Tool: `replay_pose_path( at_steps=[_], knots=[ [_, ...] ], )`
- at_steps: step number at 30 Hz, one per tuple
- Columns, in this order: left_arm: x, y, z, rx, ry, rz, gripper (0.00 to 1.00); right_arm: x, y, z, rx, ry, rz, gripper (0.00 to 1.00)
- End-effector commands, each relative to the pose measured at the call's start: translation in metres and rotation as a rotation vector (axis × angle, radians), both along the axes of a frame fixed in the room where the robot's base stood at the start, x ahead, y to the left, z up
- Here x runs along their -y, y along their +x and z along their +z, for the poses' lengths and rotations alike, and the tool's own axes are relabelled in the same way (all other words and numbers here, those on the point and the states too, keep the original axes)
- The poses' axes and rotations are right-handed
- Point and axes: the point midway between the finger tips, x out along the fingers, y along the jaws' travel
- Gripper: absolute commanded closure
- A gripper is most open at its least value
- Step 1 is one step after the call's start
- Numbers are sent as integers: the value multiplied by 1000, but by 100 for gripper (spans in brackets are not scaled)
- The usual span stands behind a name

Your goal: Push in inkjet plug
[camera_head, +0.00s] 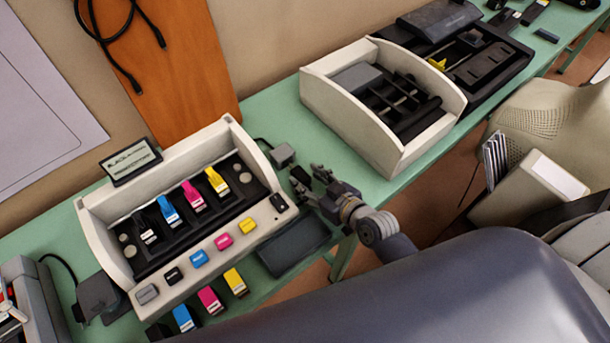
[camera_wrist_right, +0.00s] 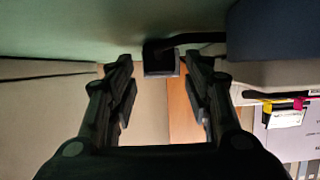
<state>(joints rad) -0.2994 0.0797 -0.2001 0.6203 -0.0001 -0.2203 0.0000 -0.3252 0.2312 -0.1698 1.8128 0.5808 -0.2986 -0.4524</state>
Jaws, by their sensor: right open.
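The inkjet exhibit (camera_head: 105,235) is a cream open box holding colored cartridges, with colored buttons on its front. A small dark grey plug block (camera_head: 282,155) with a black cable stands at the table's back, just right of this box. My right gripper (camera_head: 311,176) is open on the near side of the block and apart from it. In the right wrist view the block (camera_wrist_right: 161,64) shows between the two open fingertips (camera_wrist_right: 158,78), beyond them, with its cable running right. No socket is clearly visible. My left gripper is not in view.
A second cream box (camera_head: 390,155) stands to the right on the green table (camera_head: 283,118). Another dark block (camera_head: 98,294) with a cable sits left of the inkjet box. A dark flat pad (camera_head: 295,245) and loose cartridges (camera_head: 210,300) lie along the front edge.

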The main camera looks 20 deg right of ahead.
Motion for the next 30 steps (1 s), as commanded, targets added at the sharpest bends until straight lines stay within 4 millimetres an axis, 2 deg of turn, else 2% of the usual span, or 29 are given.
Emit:
replay_pose_path(
  at_steps=[6, 15, 21, 26, 30],
  knots=[
    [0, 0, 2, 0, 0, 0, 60, -6, 15, -7, -1, -1, 0, 53],
    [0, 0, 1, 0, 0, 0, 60, -6, 16, -8, -1, -1, 0, 53],
    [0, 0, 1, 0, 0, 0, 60, -6, 16, -8, -1, 0, 0, 99],
    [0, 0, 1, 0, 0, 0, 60, -6, 18, -8, -1, 0, 0, 100],
    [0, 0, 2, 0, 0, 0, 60, -12, 34, -7, 2, 0, -1, 100]
  ],
)
